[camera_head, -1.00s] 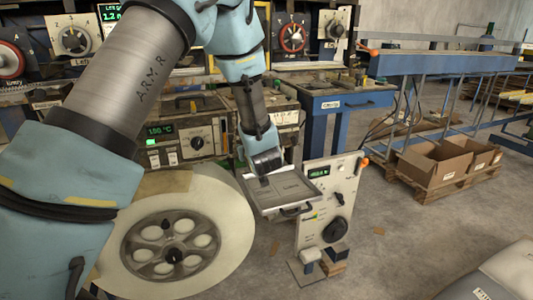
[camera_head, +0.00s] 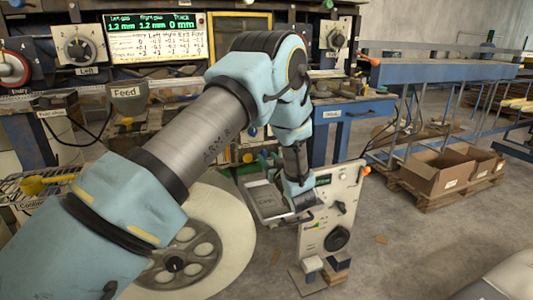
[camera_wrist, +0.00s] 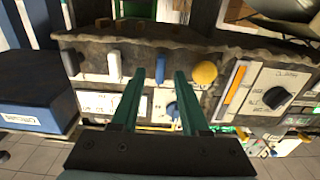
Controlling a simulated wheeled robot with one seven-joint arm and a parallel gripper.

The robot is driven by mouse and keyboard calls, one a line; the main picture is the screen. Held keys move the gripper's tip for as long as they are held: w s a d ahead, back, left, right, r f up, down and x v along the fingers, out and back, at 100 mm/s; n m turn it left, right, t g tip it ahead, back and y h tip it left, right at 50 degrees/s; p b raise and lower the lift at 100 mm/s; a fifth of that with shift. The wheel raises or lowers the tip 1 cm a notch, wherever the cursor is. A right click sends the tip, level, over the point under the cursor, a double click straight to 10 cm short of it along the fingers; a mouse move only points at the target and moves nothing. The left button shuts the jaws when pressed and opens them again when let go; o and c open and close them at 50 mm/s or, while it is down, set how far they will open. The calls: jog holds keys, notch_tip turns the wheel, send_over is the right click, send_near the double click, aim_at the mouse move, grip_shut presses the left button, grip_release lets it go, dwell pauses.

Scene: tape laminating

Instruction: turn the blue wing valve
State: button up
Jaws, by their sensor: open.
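In the wrist view a narrow upright blue wing handle (camera_wrist: 160,68) stands on a dark worn panel (camera_wrist: 140,50). My gripper (camera_wrist: 158,76) has two green fingers, apart, with their tips on either side of the blue handle in the picture. I cannot tell how deep the tips are or whether they touch it. A second blue part on a round dial (camera_wrist: 172,111) shows lower, between the fingers. In the head view my arm hides the fingers, and I cannot make out the blue valve for sure.
Beside the blue handle are a white handle (camera_wrist: 114,67), a black handle (camera_wrist: 70,62), a yellow round knob (camera_wrist: 205,73) and an orange strip (camera_wrist: 236,84). A large pale roll (camera_head: 225,235) and a standing control box (camera_head: 335,215) are near my arm.

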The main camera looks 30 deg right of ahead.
jog(key=shift+w+d, duration=0.1)
jog(key=shift+w, duration=0.85)
grip_shut()
